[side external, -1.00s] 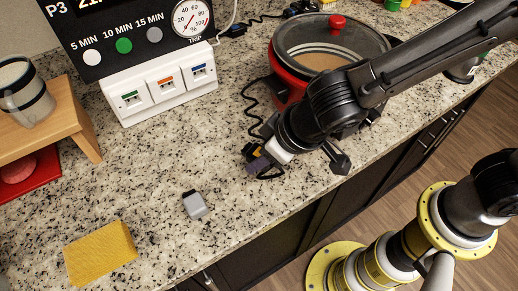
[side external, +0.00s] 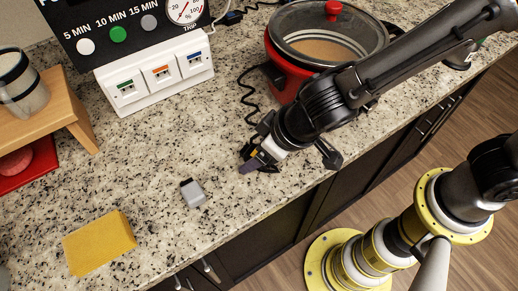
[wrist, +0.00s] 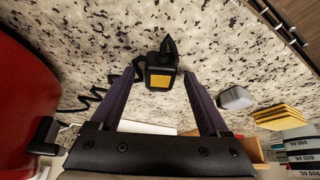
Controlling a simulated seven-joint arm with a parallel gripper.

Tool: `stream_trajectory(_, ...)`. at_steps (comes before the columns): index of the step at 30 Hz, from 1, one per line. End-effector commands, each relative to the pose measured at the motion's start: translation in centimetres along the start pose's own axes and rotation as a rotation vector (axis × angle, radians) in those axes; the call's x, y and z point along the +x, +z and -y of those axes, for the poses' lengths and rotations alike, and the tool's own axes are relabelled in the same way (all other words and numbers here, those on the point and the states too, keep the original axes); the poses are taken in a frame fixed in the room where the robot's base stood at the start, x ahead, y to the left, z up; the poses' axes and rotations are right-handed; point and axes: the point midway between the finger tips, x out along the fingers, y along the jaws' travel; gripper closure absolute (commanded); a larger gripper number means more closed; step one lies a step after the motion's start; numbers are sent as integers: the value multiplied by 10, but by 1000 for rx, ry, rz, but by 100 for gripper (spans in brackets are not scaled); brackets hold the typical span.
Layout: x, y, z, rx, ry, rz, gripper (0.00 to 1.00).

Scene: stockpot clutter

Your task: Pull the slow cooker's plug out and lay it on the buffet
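The slow cooker (side external: 283,80) is red with a glass lid and red knob, and stands at the back of the counter. Its plug (wrist: 162,76), black with a yellow square face, is between my fingertips in the wrist view, with slim gaps at its sides. A coiled black cord (wrist: 92,100) runs off to the left there; it shows beside the cooker in the side view (side external: 247,97). My gripper (side external: 250,163) is open, its purple fingers low over the speckled counter near the front edge. The white outlet block (side external: 157,73) has three sockets with no plug visible in them.
A grey block (side external: 193,192) and a yellow sponge-like block (side external: 99,243) lie on the counter (side external: 165,145) left of my gripper. A wooden stand (side external: 55,110) with a mug is at the far left. Counter between the outlet block and gripper is clear.

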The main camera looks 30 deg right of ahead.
Motion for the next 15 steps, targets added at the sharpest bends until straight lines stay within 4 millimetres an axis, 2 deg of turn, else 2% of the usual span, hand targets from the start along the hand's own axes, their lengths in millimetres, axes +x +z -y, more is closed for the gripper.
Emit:
stream_trajectory(8, -4, 0, 0, 0, 0, -2, 21)
stream_trajectory(11, -16, -2, 0, 1, -1, -5, 21)
stream_trajectory(15, -42, -2, 1, 0, -3, -6, 21)
